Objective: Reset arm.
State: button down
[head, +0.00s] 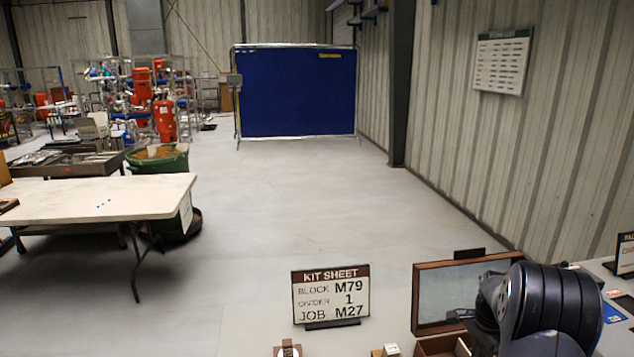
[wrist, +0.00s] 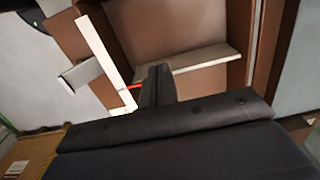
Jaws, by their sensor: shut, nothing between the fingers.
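My gripper (wrist: 160,72) shows in the wrist view as dark fingers closed together, with nothing between them. The fingertips are in front of a brown open-sided box or case (wrist: 185,30) with a pale ledge. I cannot tell whether they touch it. In the head view my dark arm fills the bottom right corner and the gripper itself is hidden.
A kit sheet sign (head: 331,295) reading M79, 1, M27 stands at the bottom centre. An open wooden case (head: 424,300) stands beside my arm. A white folding table (head: 100,197) is at left, a blue screen (head: 297,95) far back. The middle floor is clear.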

notch_tip(320, 180, down, 5)
jog(key=shift+r+b, duration=0.1)
jog(key=shift+b, duration=1.1)
jog(key=a, duration=0.4)
jog(key=shift+s+a+r, duration=0.4)
jog(key=shift+s+a, duration=0.15)
jog(key=shift+a, duration=0.7)
jog(key=shift+r, duration=0.1)
